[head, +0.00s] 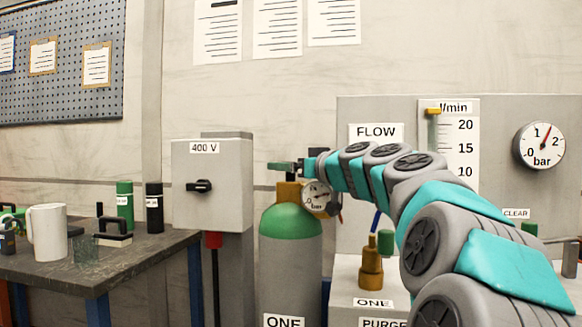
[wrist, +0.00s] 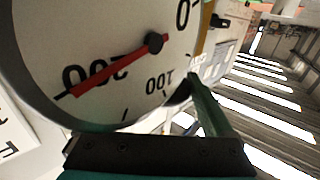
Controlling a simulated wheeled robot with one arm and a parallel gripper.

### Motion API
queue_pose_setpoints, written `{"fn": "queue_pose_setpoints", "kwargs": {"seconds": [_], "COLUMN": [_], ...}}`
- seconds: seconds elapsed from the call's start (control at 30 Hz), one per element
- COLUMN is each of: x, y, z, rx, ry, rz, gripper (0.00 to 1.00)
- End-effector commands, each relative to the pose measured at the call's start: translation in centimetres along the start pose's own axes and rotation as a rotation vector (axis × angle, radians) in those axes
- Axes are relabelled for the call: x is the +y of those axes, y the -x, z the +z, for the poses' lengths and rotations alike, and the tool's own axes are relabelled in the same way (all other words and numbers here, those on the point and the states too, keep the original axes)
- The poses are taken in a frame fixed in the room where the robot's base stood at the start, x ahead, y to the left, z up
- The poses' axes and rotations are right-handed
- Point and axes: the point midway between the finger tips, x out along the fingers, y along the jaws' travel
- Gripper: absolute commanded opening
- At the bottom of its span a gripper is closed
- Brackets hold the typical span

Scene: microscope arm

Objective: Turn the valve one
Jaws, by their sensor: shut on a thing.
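A grey gas cylinder (head: 290,265) with a green shoulder carries the label ONE (head: 284,322). On its brass neck sits a green valve handle (head: 281,166). My gripper (head: 299,166) reaches in from the right at the height of this handle and is shut on it; the jaws look small in the head view. In the wrist view, the dark gripper edge (wrist: 150,155) lies at the bottom, against a green bar (wrist: 210,112) that seems to be the handle. The cylinder's round gauge (head: 316,197) is just below my gripper. Its face (wrist: 110,50) fills the wrist view's upper left, red needle near 200.
A brass purge valve with a green knob (head: 385,241) stands right of the cylinder, partly near my arm. A grey 400 V switch box (head: 205,183) is close on the left. A workbench (head: 110,268) with a mug and bottles is farther left.

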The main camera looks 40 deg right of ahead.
Motion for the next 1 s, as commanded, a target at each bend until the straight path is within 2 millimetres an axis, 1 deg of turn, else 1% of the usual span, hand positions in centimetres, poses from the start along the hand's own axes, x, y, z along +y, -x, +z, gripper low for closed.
{"fn": "queue_pose_setpoints", "kwargs": {"seconds": [0.03, 0.17, 0.37, 0.53, 1.0], "x": [-0.01, -0.01, -0.03, -0.14, -0.06], "y": [-0.01, -0.01, 0.00, -0.01, -0.01], "z": [0.04, 0.04, 0.02, 0.00, -0.04], "rx": [-0.001, -0.001, -0.001, -0.001, -0.004], "ry": [0.000, 0.000, 0.001, 0.002, 0.006], "rz": [0.000, -0.001, 0.011, 0.062, 0.364], "gripper": [0.47, 0.33, 0.32, 0.32, 0.32]}}
